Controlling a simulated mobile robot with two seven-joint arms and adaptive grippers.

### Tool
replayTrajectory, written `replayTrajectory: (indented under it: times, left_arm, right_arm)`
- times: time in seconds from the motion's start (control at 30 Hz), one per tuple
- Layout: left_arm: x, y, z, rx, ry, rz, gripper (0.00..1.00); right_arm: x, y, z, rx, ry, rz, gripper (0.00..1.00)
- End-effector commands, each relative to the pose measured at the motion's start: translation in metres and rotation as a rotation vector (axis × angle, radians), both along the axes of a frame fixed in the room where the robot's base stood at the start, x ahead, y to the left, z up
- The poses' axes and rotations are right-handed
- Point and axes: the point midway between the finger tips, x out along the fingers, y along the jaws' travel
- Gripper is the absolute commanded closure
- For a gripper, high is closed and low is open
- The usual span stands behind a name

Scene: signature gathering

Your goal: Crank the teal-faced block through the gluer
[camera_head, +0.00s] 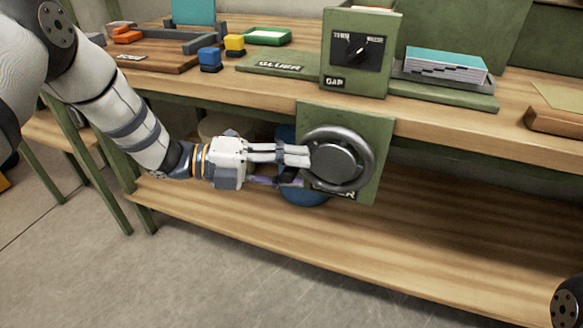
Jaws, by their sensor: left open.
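The teal-faced block (445,66) lies on the green bed on the right side of the gluer (356,84). The gluer is a green housing with a black dial and a GAP label. Below the bench edge, a round grey handwheel (367,168) is mounted on a green panel (375,125). My left gripper (305,167) is open at the left side of the handwheel's rim, with its fingers pointing right. I cannot tell whether the fingers touch the rim. The right gripper is not in view; only a dark piece of my own body shows at the lower right.
On the bench, a blue block (210,60), a yellow block (234,46) and a green tray (267,36) stand to the left of the gluer. A wooden board (556,119) lies at the right. A blue round container (303,193) sits behind my gripper. The lower shelf (450,235) is mostly clear.

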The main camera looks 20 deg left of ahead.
Motion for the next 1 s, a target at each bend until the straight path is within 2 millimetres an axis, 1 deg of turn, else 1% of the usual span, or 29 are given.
replayTrajectory:
  times: [0.23, 0.27, 0.3, 0.37, 0.4, 0.43, 0.77, 1.0]
  left_arm:
    - [0.001, -0.001, 0.0, 0.001, 0.0, 0.0, 0.59]
    - [0.001, -0.001, 0.0, 0.0, 0.0, 0.0, 0.66]
    - [0.0, -0.001, 0.0, 0.001, 0.001, 0.0, 0.75]
    - [0.0, -0.001, 0.0, 0.001, 0.001, 0.0, 0.89]
    - [0.0, -0.001, 0.0, 0.0, 0.001, 0.0, 0.98]
    - [0.0, -0.001, 0.0, 0.0, 0.001, 0.0, 1.0]
    - [0.001, -0.001, 0.003, 0.019, -0.001, -0.001, 1.0]
    - [0.008, -0.002, 0.016, 0.136, -0.012, -0.002, 1.0]
  right_arm:
    - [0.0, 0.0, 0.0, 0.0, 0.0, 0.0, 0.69]
    - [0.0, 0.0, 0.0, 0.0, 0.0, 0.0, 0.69]
    - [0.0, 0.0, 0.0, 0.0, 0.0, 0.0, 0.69]
    - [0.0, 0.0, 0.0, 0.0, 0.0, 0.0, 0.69]
    - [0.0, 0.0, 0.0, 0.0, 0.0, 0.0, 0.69]
    - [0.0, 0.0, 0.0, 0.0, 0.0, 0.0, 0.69]
    - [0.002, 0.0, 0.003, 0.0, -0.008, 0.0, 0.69]
    - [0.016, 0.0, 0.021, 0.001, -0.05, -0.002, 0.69]
